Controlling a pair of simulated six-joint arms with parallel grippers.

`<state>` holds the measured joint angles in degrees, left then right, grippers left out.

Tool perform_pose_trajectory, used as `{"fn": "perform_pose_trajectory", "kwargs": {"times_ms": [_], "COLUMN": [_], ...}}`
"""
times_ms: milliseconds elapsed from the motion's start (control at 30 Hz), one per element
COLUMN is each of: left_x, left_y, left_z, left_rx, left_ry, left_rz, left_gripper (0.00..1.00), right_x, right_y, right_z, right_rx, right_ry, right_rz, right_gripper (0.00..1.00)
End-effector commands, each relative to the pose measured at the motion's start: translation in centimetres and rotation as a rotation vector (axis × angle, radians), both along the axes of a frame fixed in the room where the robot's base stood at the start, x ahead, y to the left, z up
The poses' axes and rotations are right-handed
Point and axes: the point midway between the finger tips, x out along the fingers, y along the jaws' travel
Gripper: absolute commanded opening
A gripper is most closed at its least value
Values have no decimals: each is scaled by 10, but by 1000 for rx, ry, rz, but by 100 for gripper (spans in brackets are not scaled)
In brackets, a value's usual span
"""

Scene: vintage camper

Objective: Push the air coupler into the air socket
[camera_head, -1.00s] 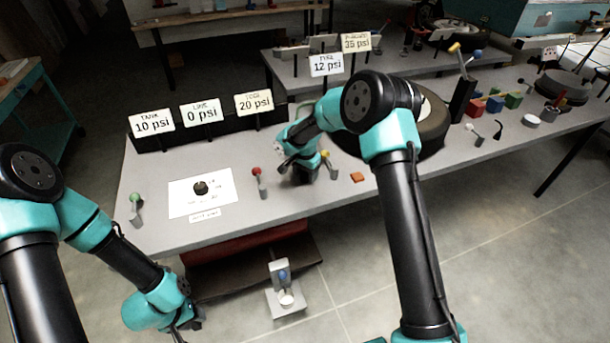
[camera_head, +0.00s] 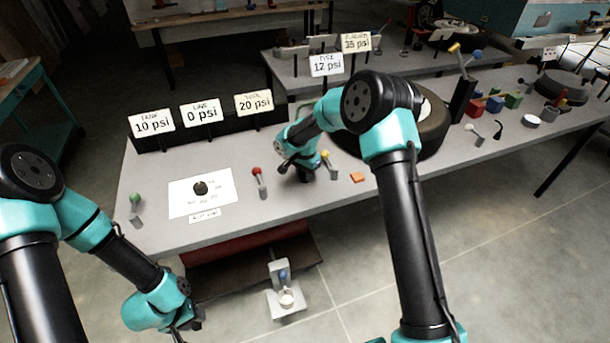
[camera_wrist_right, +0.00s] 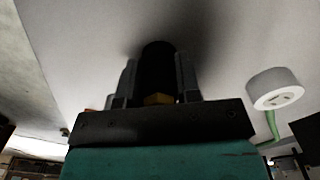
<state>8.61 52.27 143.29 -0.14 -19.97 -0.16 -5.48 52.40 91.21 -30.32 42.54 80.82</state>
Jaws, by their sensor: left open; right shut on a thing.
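My right gripper (camera_wrist_right: 158,90) is shut on a black cylinder with a brass-coloured nut at its base (camera_wrist_right: 158,98), which looks like the air coupler. Its far end is dark against a pale grey surface, so I cannot tell whether it touches anything. A white round fitting with a slotted face (camera_wrist_right: 277,92) and a green stem stands apart to the right in the right wrist view. I cannot tell whether it is the air socket. In the head view my right gripper (camera_head: 284,164) is over the bench, its grip mostly hidden. My left gripper (camera_head: 192,322) is open, low in front of the bench.
Levers with red (camera_head: 257,170), yellow (camera_head: 325,154) and green (camera_head: 135,196) knobs stand on the bench. A black knob (camera_head: 200,187) sits on a white sheet. A tyre (camera_head: 432,125) lies right of my right gripper. Gauge signs (camera_head: 200,113) line the back.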

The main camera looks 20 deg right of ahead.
Motion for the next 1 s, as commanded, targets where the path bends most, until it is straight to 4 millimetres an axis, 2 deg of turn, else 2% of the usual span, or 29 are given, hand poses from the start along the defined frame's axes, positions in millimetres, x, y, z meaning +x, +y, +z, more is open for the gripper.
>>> {"fn": "perform_pose_trajectory", "kwargs": {"times_ms": [267,600,867,1000], "left_x": [0,0,0,0], "left_y": [0,0,0,0], "left_z": [0,0,0,0], "left_rx": [0,0,0,0], "left_ry": [0,0,0,0], "left_rz": [0,0,0,0], "left_gripper": [43,43,43,43], "right_x": [0,1,-36,-64], "right_y": [0,0,11,19], "right_z": [4,39,40,42], "right_rx": [0,0,-1,-1], "right_ry": [-1,-3,1,1], "right_rz": [0,-1,3,3], "right_gripper": [10,10,10,10]}}
